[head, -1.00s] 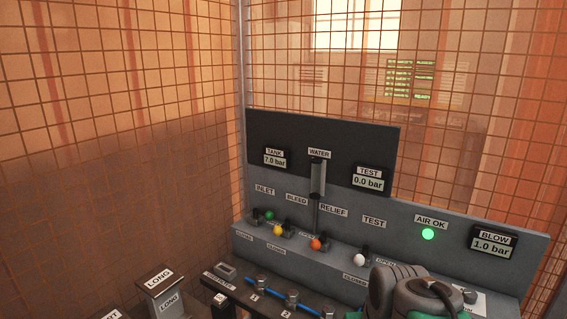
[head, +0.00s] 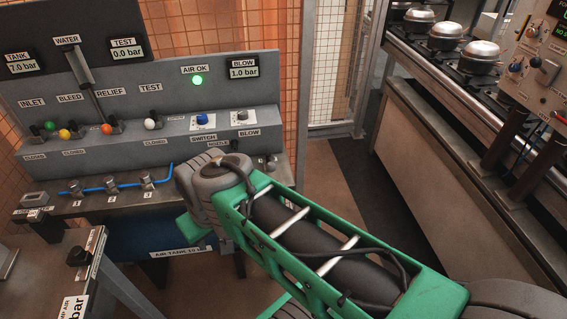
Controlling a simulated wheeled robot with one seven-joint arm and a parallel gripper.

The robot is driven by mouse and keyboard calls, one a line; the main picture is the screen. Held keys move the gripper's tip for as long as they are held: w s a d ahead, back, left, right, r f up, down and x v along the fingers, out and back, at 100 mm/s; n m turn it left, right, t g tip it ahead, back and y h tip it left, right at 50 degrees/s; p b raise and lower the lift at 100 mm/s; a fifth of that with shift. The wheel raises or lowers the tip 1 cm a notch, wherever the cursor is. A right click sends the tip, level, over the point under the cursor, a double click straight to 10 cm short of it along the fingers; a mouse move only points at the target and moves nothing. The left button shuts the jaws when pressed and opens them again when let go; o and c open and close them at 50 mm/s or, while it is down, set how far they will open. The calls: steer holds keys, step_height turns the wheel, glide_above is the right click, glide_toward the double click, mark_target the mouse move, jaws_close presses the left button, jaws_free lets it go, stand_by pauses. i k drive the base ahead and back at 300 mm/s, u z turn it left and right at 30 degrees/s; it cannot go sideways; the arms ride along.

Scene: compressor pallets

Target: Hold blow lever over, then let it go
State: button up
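The blow control, a small grey knob or lever on a white plate (head: 243,116), sits at the right end of the grey panel above the BLOW label (head: 249,133). Its exact position is too small to tell. The blow display (head: 244,71) above it reads 1.0 bar. My green arm reaches in from the lower right, and its grey joint covers the area just below the panel's middle. The fingers of my gripper do not show, so I cannot see them touching anything.
A blue knob (head: 202,119) on a white plate sits left of the blow control. Green, yellow, orange and white valve knobs line the ledge. The AIR OK lamp (head: 197,80) is green. A bench with metal domes (head: 470,57) stands at right, with open floor between.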

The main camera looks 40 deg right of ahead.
mark_target(271, 167)
steer(key=z, duration=0.95)
steer(key=i, duration=0.75)
steer(key=z, duration=0.1)
steer(key=k, duration=0.5)
steer(key=u, duration=0.55)
steer(key=i, duration=0.4)
steer(key=u, duration=1.55)
